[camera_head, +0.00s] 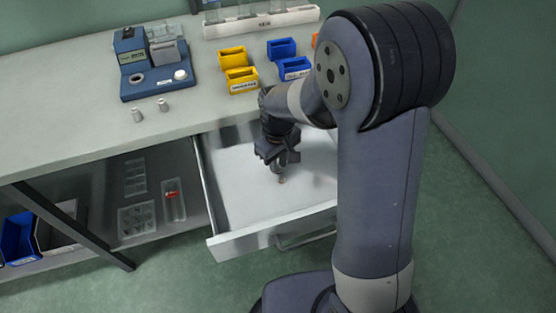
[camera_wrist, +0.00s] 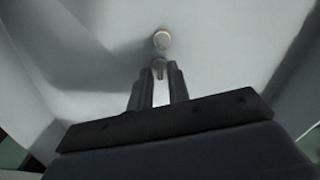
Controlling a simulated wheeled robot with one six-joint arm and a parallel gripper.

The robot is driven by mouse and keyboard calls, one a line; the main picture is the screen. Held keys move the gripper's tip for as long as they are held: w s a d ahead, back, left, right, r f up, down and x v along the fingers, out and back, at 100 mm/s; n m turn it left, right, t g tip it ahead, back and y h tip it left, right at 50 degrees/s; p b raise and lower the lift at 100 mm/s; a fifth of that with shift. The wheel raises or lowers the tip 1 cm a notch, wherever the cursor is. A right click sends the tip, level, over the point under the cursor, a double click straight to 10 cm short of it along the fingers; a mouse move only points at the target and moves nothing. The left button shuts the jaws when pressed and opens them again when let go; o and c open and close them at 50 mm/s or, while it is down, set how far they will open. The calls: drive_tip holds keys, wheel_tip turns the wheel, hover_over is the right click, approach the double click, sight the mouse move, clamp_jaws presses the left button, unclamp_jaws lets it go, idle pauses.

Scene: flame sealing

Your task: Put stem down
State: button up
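My gripper (camera_head: 279,158) points down inside the open drawer, close above its white floor. In the wrist view the two fingers (camera_wrist: 158,76) stand a narrow gap apart, with a small grey piece between their tips. I take this piece to be part of the stem (camera_wrist: 161,41), whose pale round end with an orange-brown rim shows just beyond the tips. In the head view a small reddish tip shows below the fingers. I cannot tell whether the stem touches the drawer floor. The fingers hide much of it.
The drawer (camera_head: 235,243) is pulled out, its floor otherwise bare. On the bench stand a blue device (camera_head: 152,85), two small metal pieces (camera_head: 162,104), yellow bins (camera_head: 241,82), blue bins (camera_head: 294,69) and a white rack (camera_head: 262,24). Clear trays (camera_head: 137,219) lie on the lower shelf.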

drive_tip(key=shift+o, duration=0.8)
drive_tip(key=shift+r, duration=0.1)
wheel_tip(320, 180, up, 12)
drive_tip(key=p, duration=0.1)
drive_tip(key=shift+f, duration=4.2)
